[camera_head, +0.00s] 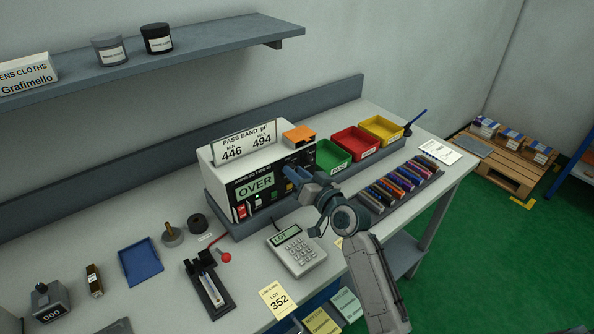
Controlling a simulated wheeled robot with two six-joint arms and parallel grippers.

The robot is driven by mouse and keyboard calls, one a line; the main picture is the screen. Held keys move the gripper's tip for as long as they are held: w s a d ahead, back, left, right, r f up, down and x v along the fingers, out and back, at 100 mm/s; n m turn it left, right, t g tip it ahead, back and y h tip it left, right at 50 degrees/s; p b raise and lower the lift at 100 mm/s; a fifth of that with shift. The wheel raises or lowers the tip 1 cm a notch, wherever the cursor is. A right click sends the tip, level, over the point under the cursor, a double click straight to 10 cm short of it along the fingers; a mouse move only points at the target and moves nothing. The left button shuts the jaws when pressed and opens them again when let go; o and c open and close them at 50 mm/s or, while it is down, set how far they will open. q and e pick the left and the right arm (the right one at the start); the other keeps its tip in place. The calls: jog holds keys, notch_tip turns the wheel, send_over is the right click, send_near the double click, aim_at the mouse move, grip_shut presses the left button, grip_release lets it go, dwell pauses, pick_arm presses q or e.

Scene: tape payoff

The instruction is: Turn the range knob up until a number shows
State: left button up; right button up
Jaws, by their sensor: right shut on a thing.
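The meter (222,172) is a white box with a black front panel, standing on the bench. Its green display (256,187) reads "OVER", with no number on it. My right gripper (291,177) is at the right part of the front panel, shut on what appears to be the range knob. The gripper hides the knob, so its pointer and setting cannot be read. My left gripper is not in view.
A pass band card (246,142) reading 446 and 494 stands on the meter. Green (331,166), red (362,153) and yellow (388,140) bins stand right of it. A keypad (296,252), a small lever fixture (206,290) and a rack of coloured pieces (400,187) lie in front.

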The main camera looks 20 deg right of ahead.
jog(key=m+p, duration=0.2)
jog(key=m, duration=0.4)
jog(key=shift+p, duration=0.35)
jog(key=shift+m, duration=0.3)
jog(key=o, duration=1)
jog(key=shift+f, duration=0.1)
jog(key=shift+c, duration=0.2)
jog(key=b+v, duration=0.2)
jog(key=v, duration=0.9)
jog(key=shift+w, duration=0.1)
